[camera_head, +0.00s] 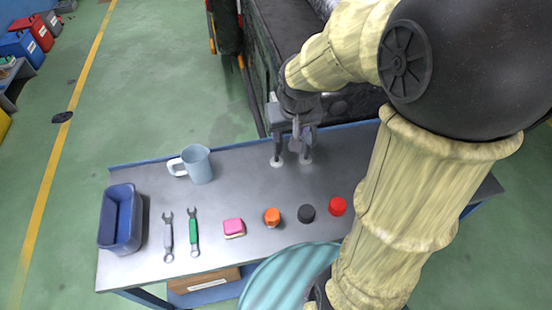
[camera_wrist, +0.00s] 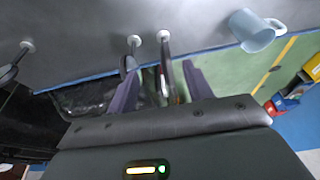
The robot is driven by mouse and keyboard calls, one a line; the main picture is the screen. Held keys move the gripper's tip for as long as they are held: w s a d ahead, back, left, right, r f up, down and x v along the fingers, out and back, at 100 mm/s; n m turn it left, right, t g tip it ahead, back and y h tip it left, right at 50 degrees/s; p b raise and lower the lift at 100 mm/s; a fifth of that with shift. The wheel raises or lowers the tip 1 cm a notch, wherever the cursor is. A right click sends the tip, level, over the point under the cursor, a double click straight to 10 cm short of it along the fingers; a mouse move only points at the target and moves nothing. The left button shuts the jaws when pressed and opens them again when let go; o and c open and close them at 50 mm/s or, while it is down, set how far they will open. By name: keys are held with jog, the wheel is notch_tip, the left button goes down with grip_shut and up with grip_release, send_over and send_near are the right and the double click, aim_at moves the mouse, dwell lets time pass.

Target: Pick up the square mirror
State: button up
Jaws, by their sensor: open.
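My gripper (camera_head: 293,135) is open above the back edge of the metal table (camera_head: 240,170), pointing down. In the wrist view its two purple-grey fingers (camera_wrist: 160,90) are apart. A dark thin stem (camera_wrist: 165,70) on a white round base (camera_wrist: 162,35) shows between them. A second dark stemmed item (camera_wrist: 129,66) on a white base stands close by, and a third (camera_wrist: 10,72) stands at the left edge. In the head view, two white bases (camera_head: 276,163) (camera_head: 305,160) show below my gripper. Their heads are mostly hidden, and I cannot tell which is the square mirror.
A blue-grey mug (camera_head: 197,164) stands left of my gripper. A blue bin (camera_head: 121,218), two wrenches (camera_head: 167,238) (camera_head: 193,232), a pink-topped block (camera_head: 234,228), and orange (camera_head: 272,217), black (camera_head: 306,213) and red (camera_head: 337,206) pieces line the front. A dark vehicle (camera_head: 275,50) stands behind.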

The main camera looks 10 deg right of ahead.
jog(key=r+b, duration=0.2)
send_over(277, 146)
jog(key=s+d, duration=0.1)
jog(key=shift+r+m+t, duration=0.1)
jog(key=shift+m+t, duration=0.2)
jog(key=shift+t, duration=0.2)
jog(key=b+x, duration=0.1)
jog(key=x, duration=1)
jog(key=shift+w+f, duration=0.2)
jog(key=shift+f, duration=0.4)
jog(key=shift+b+x, duration=0.35)
jog(key=shift+x, duration=2.3)
jog(key=shift+d+r, duration=0.1)
